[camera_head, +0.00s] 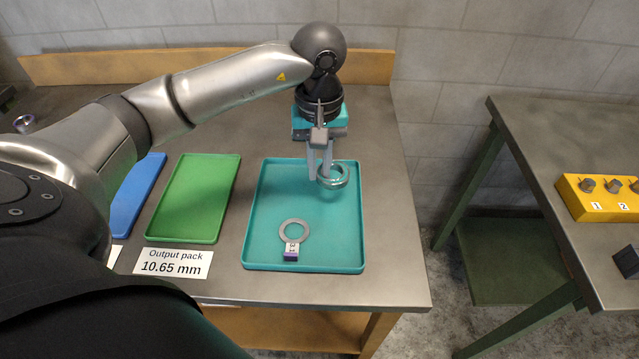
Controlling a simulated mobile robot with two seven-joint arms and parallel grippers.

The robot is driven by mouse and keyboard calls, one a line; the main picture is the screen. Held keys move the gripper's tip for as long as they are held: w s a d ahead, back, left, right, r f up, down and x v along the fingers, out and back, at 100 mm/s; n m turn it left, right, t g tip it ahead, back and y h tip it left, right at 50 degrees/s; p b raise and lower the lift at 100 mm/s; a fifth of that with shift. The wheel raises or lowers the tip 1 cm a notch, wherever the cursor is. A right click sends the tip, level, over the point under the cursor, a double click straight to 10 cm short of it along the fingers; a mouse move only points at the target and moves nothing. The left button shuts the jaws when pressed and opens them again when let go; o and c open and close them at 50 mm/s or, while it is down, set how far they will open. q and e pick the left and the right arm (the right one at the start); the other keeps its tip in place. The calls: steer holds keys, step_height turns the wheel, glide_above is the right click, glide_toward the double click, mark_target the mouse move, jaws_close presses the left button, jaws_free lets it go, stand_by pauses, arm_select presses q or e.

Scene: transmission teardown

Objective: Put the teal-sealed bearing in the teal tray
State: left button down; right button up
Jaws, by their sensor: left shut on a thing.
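The teal tray (258,215) lies on the right part of the grey workbench. My left gripper (322,172) reaches over the tray's back right part, pointing down. It is shut on a silver bearing ring with a greenish inner face, the teal-sealed bearing (346,181). The ring is tilted and shows over the tray's back right area; I cannot tell whether it touches the tray. A flat grey ring with a tag (303,234) and a purple end lies in the front middle of the tray. My right gripper is not in view.
A green tray (195,200) and a blue tray (138,195) lie to the left. A card (172,264) reads "Output pack 10.65 mm". A teal object (345,117) is partly hidden behind my gripper. Another bench with a yellow block (600,203) stands right, across a floor gap.

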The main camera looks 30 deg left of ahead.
mark_target(319, 173)
arm_select(q)
steer(key=shift+f, duration=0.25)
step_height(319, 173, down, 4)
steer(key=shift+r+b, duration=0.2)
steer(key=shift+b, duration=0.2)
steer(key=shift+f, duration=0.2)
steer(key=shift+r, duration=0.1)
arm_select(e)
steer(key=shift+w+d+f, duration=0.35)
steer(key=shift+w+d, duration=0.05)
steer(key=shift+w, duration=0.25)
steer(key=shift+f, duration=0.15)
arm_select(q)
steer(key=c, duration=0.9)
jaws_free()
